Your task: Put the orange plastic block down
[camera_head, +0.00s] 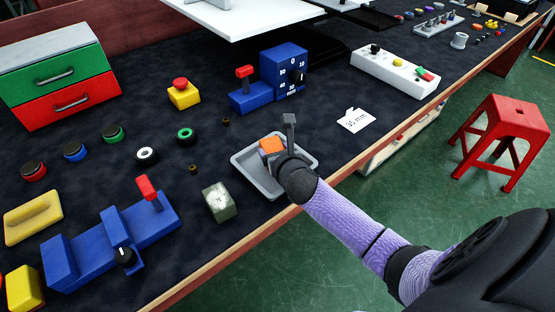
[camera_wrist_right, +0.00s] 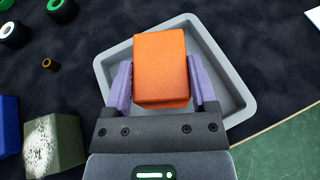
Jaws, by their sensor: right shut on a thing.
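The orange plastic block (camera_wrist_right: 160,66) is between the two purple fingers of my right gripper (camera_wrist_right: 161,82) in the right wrist view. In the head view the block (camera_head: 271,145) shows at the right gripper (camera_head: 274,151), over the grey tray (camera_head: 247,172). The tray's rim also surrounds the block in the right wrist view (camera_wrist_right: 239,100). The right gripper is shut on the block. Whether the block touches the tray floor I cannot tell. My left gripper is not in view.
A grey-green block (camera_head: 219,202) stands just left of the tray. A white card (camera_head: 356,120) lies to its right. Blue lever units (camera_head: 112,240) and a blue switch box (camera_head: 284,70) stand nearby. The table's wooden front edge (camera_head: 330,184) runs close to the tray.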

